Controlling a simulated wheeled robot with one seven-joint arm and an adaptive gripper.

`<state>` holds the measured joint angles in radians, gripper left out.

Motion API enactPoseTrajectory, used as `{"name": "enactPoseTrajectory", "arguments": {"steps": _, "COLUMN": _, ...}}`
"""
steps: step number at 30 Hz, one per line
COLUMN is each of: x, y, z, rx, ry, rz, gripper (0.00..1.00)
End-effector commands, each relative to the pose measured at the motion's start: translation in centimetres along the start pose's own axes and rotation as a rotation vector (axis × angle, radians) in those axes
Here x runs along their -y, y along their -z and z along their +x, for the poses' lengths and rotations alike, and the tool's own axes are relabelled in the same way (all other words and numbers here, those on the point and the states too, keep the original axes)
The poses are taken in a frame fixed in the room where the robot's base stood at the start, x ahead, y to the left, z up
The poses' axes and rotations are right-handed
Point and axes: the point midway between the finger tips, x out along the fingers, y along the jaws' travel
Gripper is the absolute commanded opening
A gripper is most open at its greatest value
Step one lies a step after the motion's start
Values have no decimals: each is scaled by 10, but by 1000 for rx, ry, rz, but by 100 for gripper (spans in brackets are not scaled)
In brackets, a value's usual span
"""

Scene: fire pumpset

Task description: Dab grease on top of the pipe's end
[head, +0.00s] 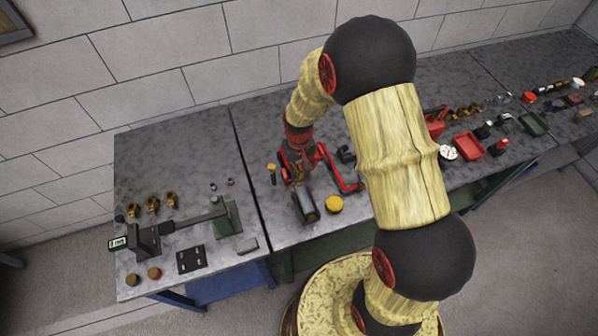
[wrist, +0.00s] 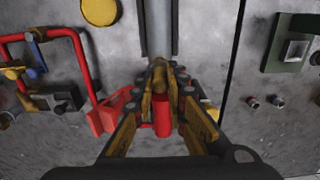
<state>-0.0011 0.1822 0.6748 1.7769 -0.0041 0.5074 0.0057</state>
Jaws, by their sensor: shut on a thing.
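The grey pipe (wrist: 157,28) lies along a dark cradle on the bench, and its near end meets my fingertips in the wrist view. In the head view the pipe in its cradle (head: 306,205) is just in front of my gripper (head: 298,178). My gripper (wrist: 160,88) is shut on a small tool (wrist: 162,118) with a red cylindrical part. Its tip is mostly hidden between the fingers, at or just over the pipe's end; I cannot tell whether it touches. No grease is clearly visible on the pipe. A yellow round tin (head: 334,204) stands beside the cradle.
A red bent frame (head: 345,178) lies beside my gripper. A green block (head: 228,218) and brass fittings (head: 152,204) are on the left bench. A red tray (head: 467,146) and several small parts are at right. A seam separates the benches.

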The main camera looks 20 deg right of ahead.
Motion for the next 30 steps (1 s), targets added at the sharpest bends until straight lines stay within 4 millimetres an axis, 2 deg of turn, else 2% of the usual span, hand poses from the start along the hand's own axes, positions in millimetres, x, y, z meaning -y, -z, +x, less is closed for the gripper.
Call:
{"name": "enactPoseTrajectory", "arguments": {"steps": 14, "x": 0, "y": 2, "z": 0, "rx": 0, "ry": 0, "rz": 0, "gripper": 0}}
{"name": "enactPoseTrajectory", "arguments": {"steps": 30, "x": 0, "y": 22, "z": 0, "rx": 1, "ry": 0, "rz": 0, "gripper": 0}}
